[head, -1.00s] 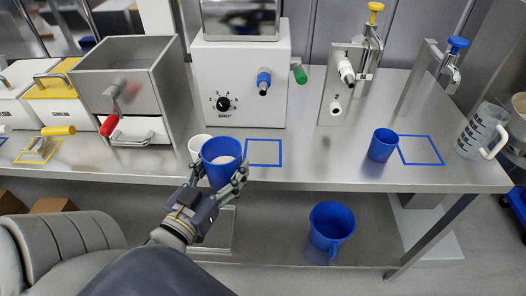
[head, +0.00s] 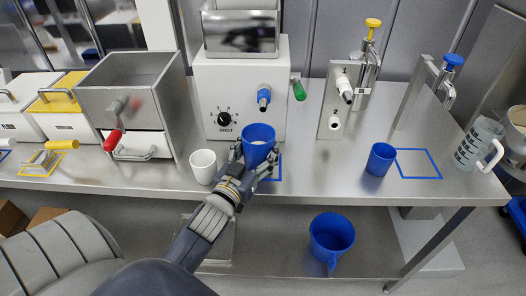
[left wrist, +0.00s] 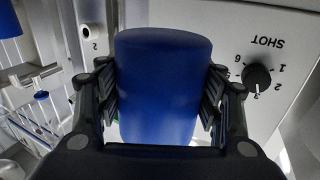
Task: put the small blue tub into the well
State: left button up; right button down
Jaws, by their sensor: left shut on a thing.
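My left gripper (head: 256,163) is shut around a small blue tub (head: 259,137), which it holds upright. In the left wrist view the tub (left wrist: 157,85) fills the space between the gripper fingers (left wrist: 160,100). In the head view the tub is in front of the white machine and just below its blue nozzle (head: 264,97). A second blue tub (head: 380,159) stands on the steel table at the right. I cannot make out for certain which thing is the well. My right gripper is not in view.
A white cup (head: 203,166) stands close left of my gripper. The white machine (head: 212,90) with its dial is behind. A blue outline (head: 418,163) and a clear jug (head: 478,143) are at the right. A blue jug (head: 331,236) sits on the lower shelf.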

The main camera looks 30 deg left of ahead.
aim_at(263, 155)
pick_arm(q)
jog(key=shift+w, duration=1.15)
notch_tip(263, 155, down, 2)
jog(key=shift+s+f, duration=0.1)
jog(key=shift+f, duration=0.05)
jog(key=shift+f+p, duration=0.15)
jog(key=shift+p, duration=0.35)
jog(key=shift+f, duration=0.3)
jog(key=shift+f, duration=0.15)
jog(key=shift+f, duration=0.15)
jog(key=o, duration=1.2)
jog(key=shift+c, duration=0.2)
